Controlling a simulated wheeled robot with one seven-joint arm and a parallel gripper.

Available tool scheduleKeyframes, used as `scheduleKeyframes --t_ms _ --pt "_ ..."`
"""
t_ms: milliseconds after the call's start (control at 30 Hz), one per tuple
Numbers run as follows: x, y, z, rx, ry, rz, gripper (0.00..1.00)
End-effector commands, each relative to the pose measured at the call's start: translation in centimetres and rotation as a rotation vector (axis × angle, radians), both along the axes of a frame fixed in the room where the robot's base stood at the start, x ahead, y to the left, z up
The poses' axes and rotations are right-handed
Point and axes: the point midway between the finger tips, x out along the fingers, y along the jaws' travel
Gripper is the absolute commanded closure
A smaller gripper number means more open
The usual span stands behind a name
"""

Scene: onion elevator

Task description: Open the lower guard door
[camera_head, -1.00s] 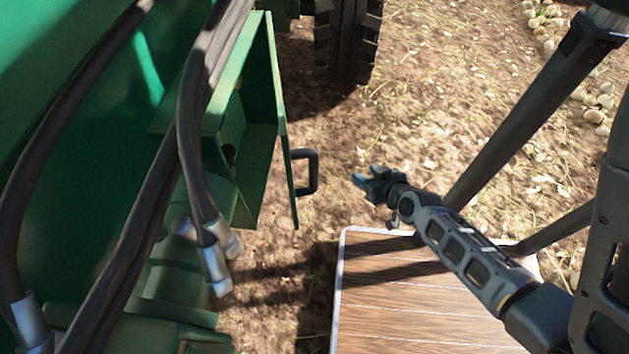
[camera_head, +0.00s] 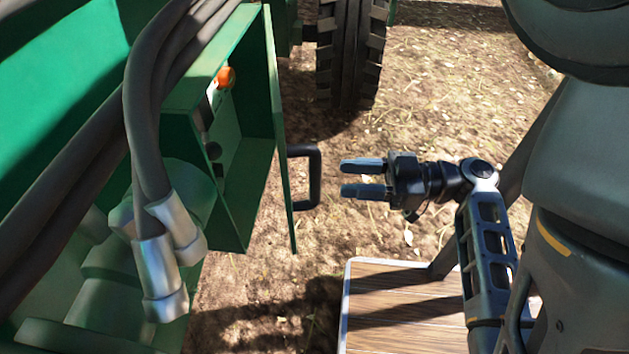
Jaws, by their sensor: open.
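The green guard door (camera_head: 280,125) is a flat panel on the right side of a green box, seen nearly edge-on. A black D-shaped handle (camera_head: 318,178) sticks out from it to the right. My gripper (camera_head: 362,178) is to the right of the handle, pointing left at it. Its two fingers are parted, one above the other in the picture, and hold nothing. A small gap of ground shows between the fingertips and the handle. Inside the box I see an orange knob (camera_head: 226,77) and dark fittings.
Thick grey hoses (camera_head: 148,110) with metal ends hang in front of the green machine on the left. A black tyre (camera_head: 350,55) stands behind the door. A wooden platform (camera_head: 400,310) with a pale edge lies below my arm. Bare straw-strewn ground is between.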

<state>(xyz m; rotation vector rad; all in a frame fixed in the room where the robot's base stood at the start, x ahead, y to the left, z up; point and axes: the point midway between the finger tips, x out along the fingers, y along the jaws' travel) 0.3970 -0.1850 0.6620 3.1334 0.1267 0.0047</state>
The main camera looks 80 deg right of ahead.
Motion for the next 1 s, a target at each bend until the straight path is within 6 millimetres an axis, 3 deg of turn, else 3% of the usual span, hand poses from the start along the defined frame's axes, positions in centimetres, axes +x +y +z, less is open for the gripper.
scheduleKeyframes --t_ms 500,867,1000 --pt "6.8 0.6 -0.1 0.004 0.002 0.0 0.54" --pt "7.4 0.6 0.0 0.005 0.002 -0.001 0.54" --pt "7.4 0.6 0.0 0.005 0.002 -0.001 0.66"
